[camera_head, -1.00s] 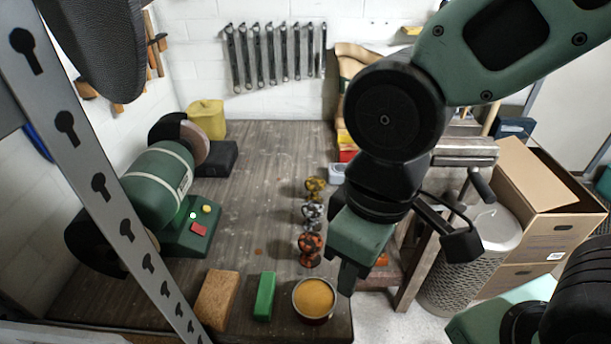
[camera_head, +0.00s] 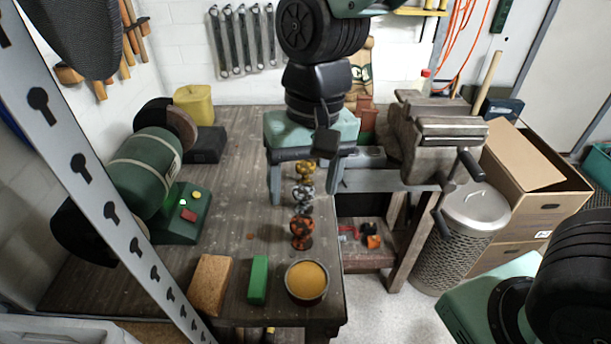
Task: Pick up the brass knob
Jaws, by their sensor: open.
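The brass knob (camera_head: 304,170) is the farthest of three similar knobs in a row near the right edge of the wooden workbench. A silver knob (camera_head: 302,196) and a copper-coloured knob (camera_head: 301,230) stand nearer in the same row. My gripper (camera_head: 305,194) hangs fingers-down with its fingers spread wide, one to the left and one to the right of the row in the picture. It holds nothing. Its body is just above the brass knob in the picture and may hide the knob's top. I cannot tell the exact depth between the fingers and the knobs.
A vise (camera_head: 440,135) stands right of my gripper. A tin of tan paste (camera_head: 307,282), a green bar (camera_head: 258,280) and a brown block (camera_head: 210,285) lie at the front edge. A green bench grinder (camera_head: 150,175) stands left. The bench middle (camera_head: 225,220) is clear.

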